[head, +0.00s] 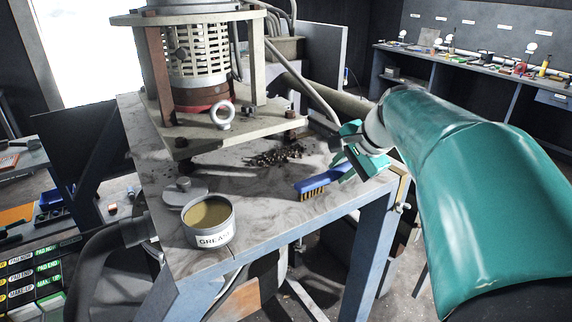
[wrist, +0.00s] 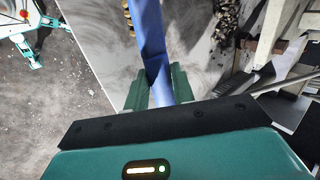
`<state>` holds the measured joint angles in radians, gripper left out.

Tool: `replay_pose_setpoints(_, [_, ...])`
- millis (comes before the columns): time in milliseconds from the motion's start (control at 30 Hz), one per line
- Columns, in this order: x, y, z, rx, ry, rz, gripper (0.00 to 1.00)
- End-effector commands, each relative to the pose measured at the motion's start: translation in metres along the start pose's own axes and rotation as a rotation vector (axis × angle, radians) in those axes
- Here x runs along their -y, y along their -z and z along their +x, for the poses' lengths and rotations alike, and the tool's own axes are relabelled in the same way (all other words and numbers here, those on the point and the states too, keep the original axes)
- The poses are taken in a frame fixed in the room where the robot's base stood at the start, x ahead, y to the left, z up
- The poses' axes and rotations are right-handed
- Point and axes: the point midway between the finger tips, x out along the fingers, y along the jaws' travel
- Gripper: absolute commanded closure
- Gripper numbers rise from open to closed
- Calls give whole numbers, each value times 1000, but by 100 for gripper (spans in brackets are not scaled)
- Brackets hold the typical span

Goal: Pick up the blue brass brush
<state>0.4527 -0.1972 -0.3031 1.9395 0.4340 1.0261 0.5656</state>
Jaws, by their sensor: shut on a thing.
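The blue brass brush (head: 325,180) has a blue handle and a block of brass bristles along its lower side. In the head view it is at the right part of the grey metal table (head: 262,212), with the bristle end toward the left. My gripper (head: 349,165) is at the brush's right end. In the wrist view the blue handle (wrist: 151,45) runs between the two green fingers of my gripper (wrist: 160,88), which are shut on it. Some bristles show at the upper left of that view. I cannot tell whether the brush touches the table.
An open grease tin (head: 208,222) stands at the table's front left, its lid (head: 184,190) behind it. A pile of dark bits (head: 277,155) lies behind the brush. The vibrating machine (head: 200,60) with a ring bolt (head: 222,115) stands at the back. The table's front right is clear.

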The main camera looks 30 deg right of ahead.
Motion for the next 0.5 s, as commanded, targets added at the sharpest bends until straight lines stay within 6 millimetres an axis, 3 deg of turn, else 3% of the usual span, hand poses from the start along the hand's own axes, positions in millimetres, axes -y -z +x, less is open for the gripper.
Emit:
replay_pose_setpoints(267, [8, 0, -11, -1, 3, -2, 97])
replay_pose_setpoints(367, [16, 0, -24, -2, 3, -2, 97])
replay_pose_setpoints(500, [18, -13, -58, -3, 7, -3, 97])
